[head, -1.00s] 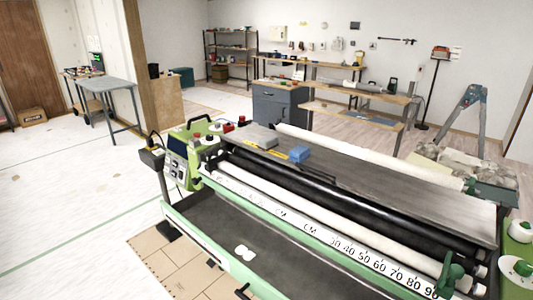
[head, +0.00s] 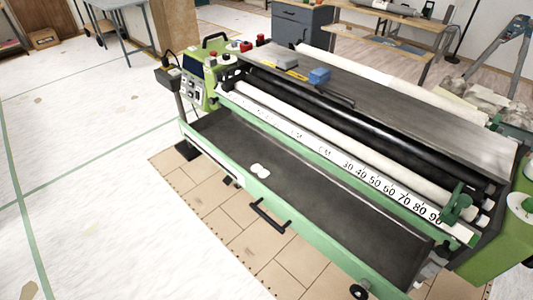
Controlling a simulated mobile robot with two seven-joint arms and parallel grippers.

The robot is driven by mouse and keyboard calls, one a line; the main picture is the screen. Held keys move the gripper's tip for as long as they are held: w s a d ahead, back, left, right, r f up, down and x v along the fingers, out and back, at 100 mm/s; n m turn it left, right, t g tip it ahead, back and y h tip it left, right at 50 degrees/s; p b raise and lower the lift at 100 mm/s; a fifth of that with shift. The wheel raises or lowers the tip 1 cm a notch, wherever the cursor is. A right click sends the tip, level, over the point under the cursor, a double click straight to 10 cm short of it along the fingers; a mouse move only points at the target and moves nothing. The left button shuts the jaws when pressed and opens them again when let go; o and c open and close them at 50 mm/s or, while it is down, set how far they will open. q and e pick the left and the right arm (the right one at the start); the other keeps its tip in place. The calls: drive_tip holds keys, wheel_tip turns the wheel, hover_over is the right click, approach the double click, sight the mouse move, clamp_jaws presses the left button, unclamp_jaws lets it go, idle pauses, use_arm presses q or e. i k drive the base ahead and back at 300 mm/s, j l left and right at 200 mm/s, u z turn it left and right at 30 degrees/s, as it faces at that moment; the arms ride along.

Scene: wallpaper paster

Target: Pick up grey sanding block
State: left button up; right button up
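A flat grey block (head: 283,62), which may be the grey sanding block, lies on the dark top plate at the rear left of the green pasting machine (head: 225,158). A blue block (head: 319,76) sits on the same plate to its right. Both are small in the head view, so their texture cannot be made out. Neither of my grippers is in view.
The machine's rollers and number scale (head: 385,187) lie in front of the top plate. The long dark trough (head: 330,195) holds a small white item (head: 260,171). A control panel (head: 193,85) stands at the left end. Open floor lies left.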

sight(285, 63)
drive_tip(key=i+j+z, duration=0.25)
drive_tip(key=i+j, duration=0.2)
drive_tip(key=j, duration=0.3)
drive_tip(key=i+j+z, duration=0.15)
drive_tip(key=j, duration=0.25)
drive_tip(key=i+j+z, duration=0.1)
drive_tip(key=j, duration=0.3)
drive_tip(key=i+j+z, duration=0.15)
drive_tip(key=j, duration=0.3)
drive_tip(key=i+j+z, duration=0.1)
drive_tip(key=i+j, duration=0.15)
drive_tip(key=j, duration=0.2)
drive_tip(key=i+j+z, duration=0.15)
drive_tip(key=j, duration=0.3)
drive_tip(key=i+j+z, duration=0.1)
drive_tip(key=j, duration=0.4)
